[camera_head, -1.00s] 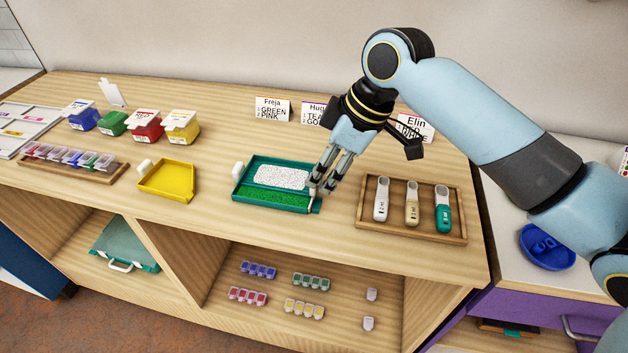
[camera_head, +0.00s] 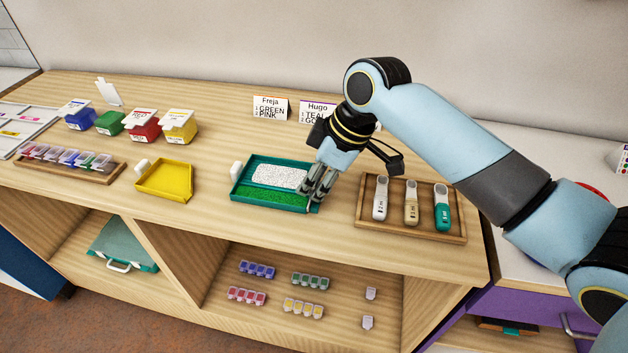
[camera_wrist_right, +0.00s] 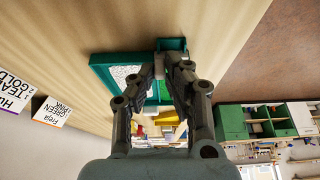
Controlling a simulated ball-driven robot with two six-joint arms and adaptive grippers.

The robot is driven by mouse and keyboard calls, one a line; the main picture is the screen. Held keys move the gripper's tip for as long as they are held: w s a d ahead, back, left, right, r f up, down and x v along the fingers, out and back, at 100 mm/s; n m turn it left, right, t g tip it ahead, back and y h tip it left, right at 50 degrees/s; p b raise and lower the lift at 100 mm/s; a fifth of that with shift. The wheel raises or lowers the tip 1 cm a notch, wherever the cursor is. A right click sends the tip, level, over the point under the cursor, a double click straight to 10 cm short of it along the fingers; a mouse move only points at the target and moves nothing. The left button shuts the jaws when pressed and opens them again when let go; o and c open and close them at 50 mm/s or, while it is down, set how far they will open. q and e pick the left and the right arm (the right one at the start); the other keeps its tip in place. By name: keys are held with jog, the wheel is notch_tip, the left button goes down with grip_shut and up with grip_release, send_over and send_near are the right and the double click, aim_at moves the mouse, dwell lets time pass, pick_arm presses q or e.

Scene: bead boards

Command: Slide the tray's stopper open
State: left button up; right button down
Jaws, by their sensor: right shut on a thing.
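The teal tray (camera_head: 268,207) lies on the wooden counter, with white beads (camera_head: 277,176) in its back part and green beads (camera_head: 268,196) in its front part. It also shows in the right wrist view (camera_wrist_right: 103,60). My right gripper (camera_head: 310,202) is at the tray's right end, fingers pointing down. In the right wrist view its fingertips (camera_wrist_right: 166,66) are shut on a small pale grey piece, the stopper (camera_wrist_right: 159,66), at the tray's edge. In the head view the fingers hide most of the stopper. My left gripper is not in view.
A wooden rack (camera_head: 399,232) with three scoops stands close right of the tray. A yellow tray (camera_head: 166,191) lies to the left. Name cards (camera_head: 270,108) stand behind. Several lidded boxes stand at back left. The counter between the two trays is clear.

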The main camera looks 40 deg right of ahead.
jog(key=shift+w+d, duration=0.1)
jog(key=shift+w+d+r+p, duration=0.1)
jog(key=shift+w+d+p, duration=0.25)
jog(key=shift+w+d, duration=0.6)
jog(key=shift+d, duration=0.1)
jog(key=c, duration=1.4)
grip_release()
jog(key=shift+o, duration=0.2)
jog(key=shift+s+r, duration=0.1)
jog(key=shift+s, duration=0.05)
jog(key=v, duration=1.1)
jog(key=shift+r, duration=0.25)
